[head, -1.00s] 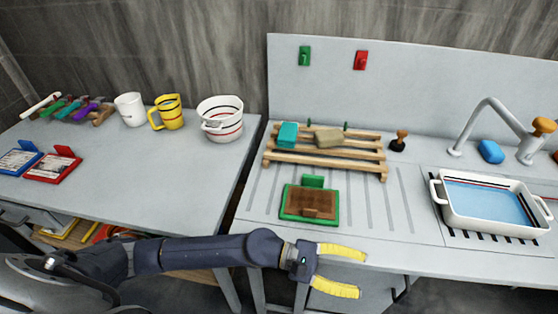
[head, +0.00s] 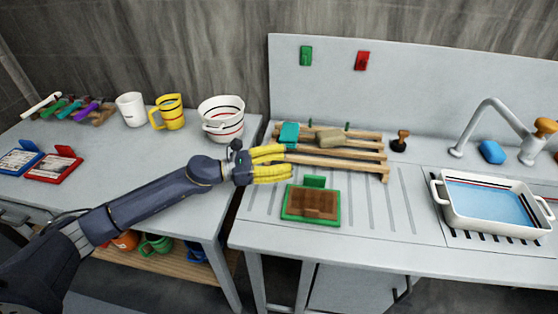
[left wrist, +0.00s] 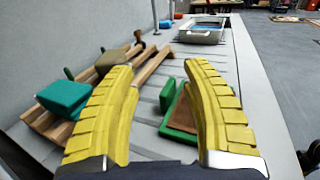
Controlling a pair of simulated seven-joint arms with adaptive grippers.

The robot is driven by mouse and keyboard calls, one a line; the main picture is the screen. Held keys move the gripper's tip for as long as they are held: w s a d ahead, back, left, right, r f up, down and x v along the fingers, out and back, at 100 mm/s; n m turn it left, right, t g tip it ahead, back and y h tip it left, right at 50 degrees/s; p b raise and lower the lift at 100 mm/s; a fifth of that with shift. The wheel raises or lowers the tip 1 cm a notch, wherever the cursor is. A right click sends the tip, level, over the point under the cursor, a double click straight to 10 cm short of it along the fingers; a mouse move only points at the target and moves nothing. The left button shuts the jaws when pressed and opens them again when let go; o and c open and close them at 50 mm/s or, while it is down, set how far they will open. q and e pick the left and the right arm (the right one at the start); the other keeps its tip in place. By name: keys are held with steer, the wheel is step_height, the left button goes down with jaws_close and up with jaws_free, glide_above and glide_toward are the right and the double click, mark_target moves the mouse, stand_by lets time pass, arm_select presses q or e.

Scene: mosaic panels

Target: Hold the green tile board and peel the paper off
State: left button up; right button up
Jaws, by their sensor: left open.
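The green tile board (head: 285,213) lies flat on the grooved drainboard, with a green tab standing at its back edge. Brown paper (head: 308,197) covers its face, with a small raised brown piece near the front. My left gripper (head: 288,161) is open and empty, behind and left of the board, by the front left of the wooden rack. In the left wrist view the board (left wrist: 168,95) shows between the yellow fingers (left wrist: 157,68), partly hidden by the right finger. My right gripper is not in view.
The wooden rack (head: 335,161) holds a teal block (head: 289,133) and a tan sponge (head: 328,138). A white basin of water (head: 470,228) stands at right, near the tap (head: 487,110). The left table has cups, a bowl (head: 221,120) and red and blue boards. The drainboard right of the board is clear.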

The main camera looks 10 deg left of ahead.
arm_select(q)
glide_toward(307, 176)
steer(key=x, duration=0.3)
steer(key=shift+f, duration=0.15)
steer(key=x, duration=0.5)
steer(key=shift+w+d, duration=0.45)
steer(key=shift+d, duration=0.4)
steer(key=shift+c, duration=0.5)
jaws_close()
